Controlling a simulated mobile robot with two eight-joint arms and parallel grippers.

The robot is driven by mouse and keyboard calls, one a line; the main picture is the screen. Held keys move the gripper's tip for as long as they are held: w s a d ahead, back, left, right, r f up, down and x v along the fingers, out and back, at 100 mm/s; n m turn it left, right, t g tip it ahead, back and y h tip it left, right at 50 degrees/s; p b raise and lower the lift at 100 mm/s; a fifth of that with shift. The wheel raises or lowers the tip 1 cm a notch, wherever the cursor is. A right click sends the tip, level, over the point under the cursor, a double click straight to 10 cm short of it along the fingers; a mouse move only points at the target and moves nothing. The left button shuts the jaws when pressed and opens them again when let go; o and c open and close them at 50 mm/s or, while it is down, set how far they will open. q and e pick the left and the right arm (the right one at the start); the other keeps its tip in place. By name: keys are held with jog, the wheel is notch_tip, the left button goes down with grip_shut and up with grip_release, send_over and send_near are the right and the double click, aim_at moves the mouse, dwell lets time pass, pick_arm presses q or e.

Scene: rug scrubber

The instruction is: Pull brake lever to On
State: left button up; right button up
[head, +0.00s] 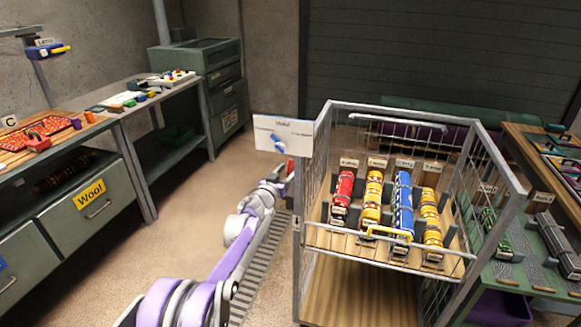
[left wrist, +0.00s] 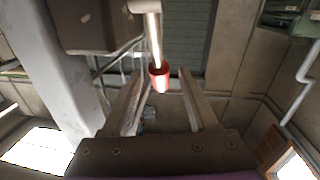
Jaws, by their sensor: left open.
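In the head view, a small red part (head: 290,166) shows by the cart's left front post, below the sign. My left gripper (head: 286,182) is at that post, partly hidden. In the left wrist view the left gripper (left wrist: 163,88) is open, with the red tip between its two fingers near their ends. I cannot tell whether either finger touches it. My right gripper is not in view.
A workbench (head: 45,165) stands left, a green table (head: 515,270) right. Floor between bench and cart is clear.

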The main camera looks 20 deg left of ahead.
pick_arm(q)
jog(key=shift+w+d, duration=0.2)
jog(key=shift+w, duration=1)
grip_shut()
dwell(0.6)
